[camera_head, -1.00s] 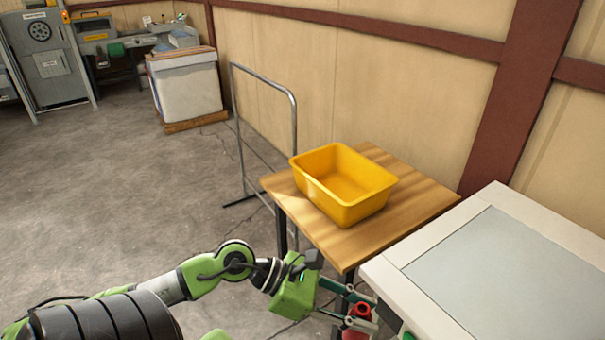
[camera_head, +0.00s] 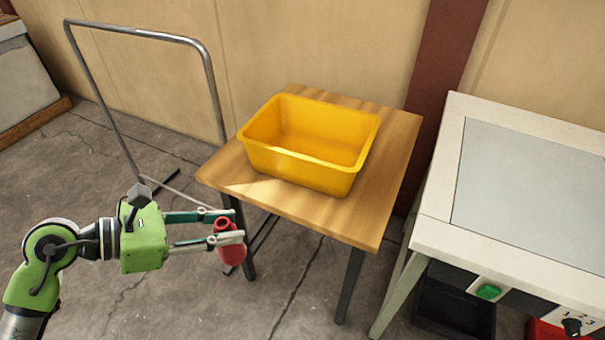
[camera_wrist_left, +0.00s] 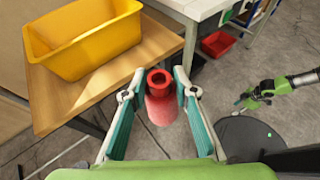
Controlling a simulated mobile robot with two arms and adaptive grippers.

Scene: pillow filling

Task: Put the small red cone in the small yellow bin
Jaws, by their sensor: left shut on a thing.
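The small red cone (camera_head: 231,252) is between the fingertips of my left gripper (camera_head: 232,224), which is shut on it. In the left wrist view the cone (camera_wrist_left: 160,106) shows its open round end between the two green fingers. The yellow bin (camera_head: 308,168) stands on a small wooden table, and its visible inside is empty. My left gripper and the cone are in front of the table's left front corner, apart from the bin. The bin also shows at the upper left of the wrist view (camera_wrist_left: 90,48). My right gripper (camera_wrist_left: 246,100) is small at the right there; its jaws are unclear.
The wooden table (camera_head: 385,190) has bare wood around the bin. A metal rail frame (camera_head: 212,85) stands at its left. A white-framed bench (camera_head: 440,200) with a green button (camera_head: 488,291) is at the right. A dark box (camera_head: 450,305) sits under that bench.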

